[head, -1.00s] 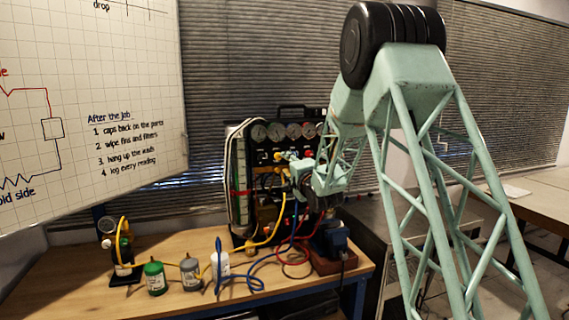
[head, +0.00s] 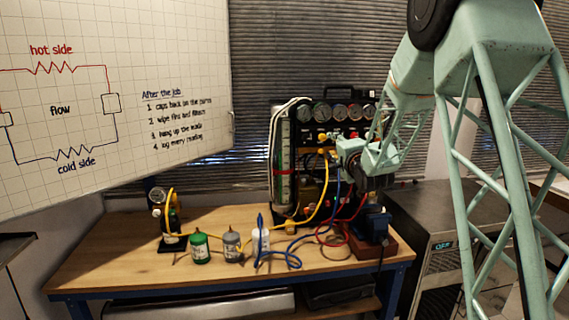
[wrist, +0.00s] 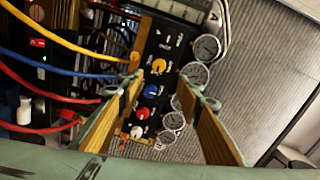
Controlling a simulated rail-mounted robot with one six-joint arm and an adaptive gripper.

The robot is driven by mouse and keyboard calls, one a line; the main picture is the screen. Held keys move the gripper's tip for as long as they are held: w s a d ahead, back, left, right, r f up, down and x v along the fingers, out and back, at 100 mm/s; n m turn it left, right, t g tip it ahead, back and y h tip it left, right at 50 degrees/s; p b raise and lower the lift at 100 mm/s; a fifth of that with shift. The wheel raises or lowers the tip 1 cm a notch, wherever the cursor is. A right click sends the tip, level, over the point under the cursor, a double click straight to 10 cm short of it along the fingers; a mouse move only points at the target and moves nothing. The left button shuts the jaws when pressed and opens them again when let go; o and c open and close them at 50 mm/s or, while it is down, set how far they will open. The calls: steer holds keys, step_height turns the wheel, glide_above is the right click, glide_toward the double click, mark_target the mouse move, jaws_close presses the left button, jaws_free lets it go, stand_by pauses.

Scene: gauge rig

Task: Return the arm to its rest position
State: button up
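My arm is pale green and comes in from the right in the head view. Its end, with my gripper (head: 345,150), is in front of the black gauge rig (head: 330,110) at the back of the bench. In the wrist view my gripper (wrist: 165,92) has its two fingers well apart, with nothing between them. Beyond the fingers lies the rig's panel with yellow, blue, red and white knobs (wrist: 151,90) and a row of round gauges (wrist: 206,47). I cannot tell the exact gap to the panel.
Yellow, blue and red hoses (wrist: 55,78) run close beside the left finger. The wooden bench (head: 120,262) holds green (head: 200,248), grey (head: 233,247) and white containers and a small gauge stand (head: 165,220). A whiteboard (head: 90,110) hangs at left. A metal cabinet (head: 430,215) stands at right.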

steer(key=s+r+n+g+h, duration=0.1)
steer(key=s+r+n+g, duration=0.2)
steer(key=s, duration=1.3)
steer(key=s+r+n+g+h, duration=0.1)
steer(key=s+r+n+g, duration=0.25)
steer(key=s, duration=1.25)
steer(key=s+f+n+g, duration=0.2)
steer(key=s, duration=1.3)
steer(key=s+a+f+n+g, duration=0.1)
steer(key=s+f+n+g, duration=0.1)
steer(key=s, duration=1.4)
steer(key=s+a+f+n+g, duration=0.1)
steer(key=s+f+n+g, duration=0.2)
steer(key=s, duration=1.2)
steer(key=shift+s+f+n, duration=0.15)
steer(key=shift+f+n, duration=0.4)
steer(key=shift+f, duration=0.15)
